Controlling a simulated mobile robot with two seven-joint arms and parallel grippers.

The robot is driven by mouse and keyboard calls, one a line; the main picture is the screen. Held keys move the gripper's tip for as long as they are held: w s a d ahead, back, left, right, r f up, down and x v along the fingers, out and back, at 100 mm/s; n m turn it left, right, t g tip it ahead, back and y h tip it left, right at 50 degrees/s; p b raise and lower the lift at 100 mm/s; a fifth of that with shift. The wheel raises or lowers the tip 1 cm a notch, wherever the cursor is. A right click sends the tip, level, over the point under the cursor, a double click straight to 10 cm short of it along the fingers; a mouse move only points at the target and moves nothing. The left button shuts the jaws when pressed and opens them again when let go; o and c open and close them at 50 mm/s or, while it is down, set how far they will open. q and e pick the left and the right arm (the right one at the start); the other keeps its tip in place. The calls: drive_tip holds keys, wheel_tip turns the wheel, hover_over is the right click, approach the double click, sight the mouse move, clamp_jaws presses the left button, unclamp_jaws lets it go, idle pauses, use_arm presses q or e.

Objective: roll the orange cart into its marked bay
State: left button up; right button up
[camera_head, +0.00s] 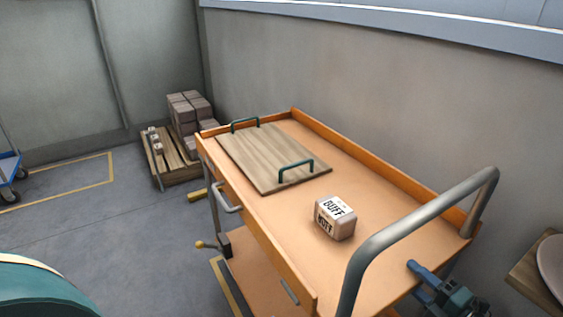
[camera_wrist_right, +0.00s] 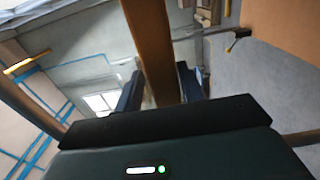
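The orange cart (camera_head: 275,215) stands along the wall, with a raised orange rim and a grey tubular push handle (camera_head: 415,225) at its near end. A wooden board (camera_head: 265,155) with two green handles and a small block (camera_head: 335,217) marked BUFF lie on its top. My right gripper (camera_head: 425,272) is at the cart's near end, below the handle. In the right wrist view its two fingers (camera_wrist_right: 160,90) lie on either side of an orange rim strip (camera_wrist_right: 152,45) and appear closed on it. My left gripper is out of view.
Yellow floor lines show beside the cart (camera_head: 226,283) and farther left (camera_head: 60,192). A pallet (camera_head: 172,168) with stacked bricks (camera_head: 190,110) stands beyond the cart's far end. A blue trolley (camera_head: 10,170) is at the left edge. The floor left of the cart is clear.

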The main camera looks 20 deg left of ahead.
drive_tip(key=shift+o, duration=1.1)
drive_tip(key=shift+f, duration=0.2)
drive_tip(key=shift+s, duration=0.1)
drive_tip(key=p+v, duration=0.2)
drive_tip(key=v, duration=1)
use_arm(q)
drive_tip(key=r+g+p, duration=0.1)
drive_tip(key=p, duration=0.4)
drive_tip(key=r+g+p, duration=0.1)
drive_tip(key=p, duration=0.4)
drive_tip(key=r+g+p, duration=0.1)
drive_tip(key=p, duration=0.4)
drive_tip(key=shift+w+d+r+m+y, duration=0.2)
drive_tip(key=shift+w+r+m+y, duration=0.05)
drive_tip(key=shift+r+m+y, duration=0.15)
use_arm(e)
drive_tip(key=s+a+r+m+h, duration=0.1)
drive_tip(key=s+r+m+h, duration=0.2)
drive_tip(key=m, duration=1)
drive_tip(key=s+a+r+m+h, duration=0.1)
drive_tip(key=s+r+m+h, duration=0.3)
drive_tip(key=s+m+h, duration=0.4)
drive_tip(key=s+m, duration=0.5)
drive_tip(key=shift+a+h, duration=0.3)
drive_tip(key=shift+a, duration=0.1)
